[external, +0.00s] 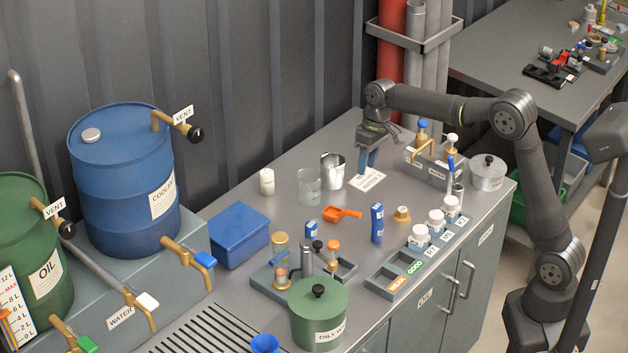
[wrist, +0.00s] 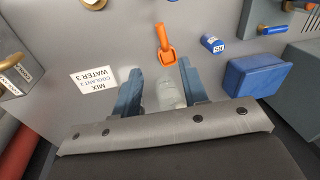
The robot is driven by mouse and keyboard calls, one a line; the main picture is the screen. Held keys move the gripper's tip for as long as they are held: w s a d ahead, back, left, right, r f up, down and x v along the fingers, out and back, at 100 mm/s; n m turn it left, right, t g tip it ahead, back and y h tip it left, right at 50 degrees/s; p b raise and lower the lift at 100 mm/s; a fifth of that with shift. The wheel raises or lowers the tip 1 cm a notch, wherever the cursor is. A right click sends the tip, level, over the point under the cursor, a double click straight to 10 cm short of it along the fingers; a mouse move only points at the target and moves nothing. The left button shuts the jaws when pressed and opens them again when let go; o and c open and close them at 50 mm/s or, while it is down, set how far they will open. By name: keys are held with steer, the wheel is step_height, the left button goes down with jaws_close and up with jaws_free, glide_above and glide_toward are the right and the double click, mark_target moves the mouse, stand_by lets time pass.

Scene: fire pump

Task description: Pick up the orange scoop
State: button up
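The orange scoop (external: 341,214) lies on the grey bench top, near the middle of the external view. In the wrist view the scoop (wrist: 165,50) is beyond the fingertips, its handle pointing up the picture. My gripper (external: 368,160) is above the bench behind the scoop, apart from it, with its blue fingers pointing down. In the wrist view my gripper (wrist: 160,68) has its two fingers spread, with nothing held between them.
A blue bottle (external: 377,223) stands right of the scoop. A white label card (external: 368,179) lies below my gripper. A blue box (external: 239,236) sits at left.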

glide_toward(358, 213)
steer(key=shift+h, duration=0.3)
steer(key=f, duration=0.5)
steer(key=shift+a+f, duration=0.25)
steer(key=shift+f, duration=0.05)
steer(key=shift+s+a+f, duration=0.15)
steer(key=shift+s+f, duration=0.05)
steer(key=shift+f, duration=0.65)
steer(key=shift+s+a+f, duration=0.15)
steer(key=shift+f, duration=0.75)
steer(key=shift+s+a+f, duration=0.2)
steer(key=shift+f, duration=0.65)
steer(key=shift+c, duration=0.4)
jaws_close()
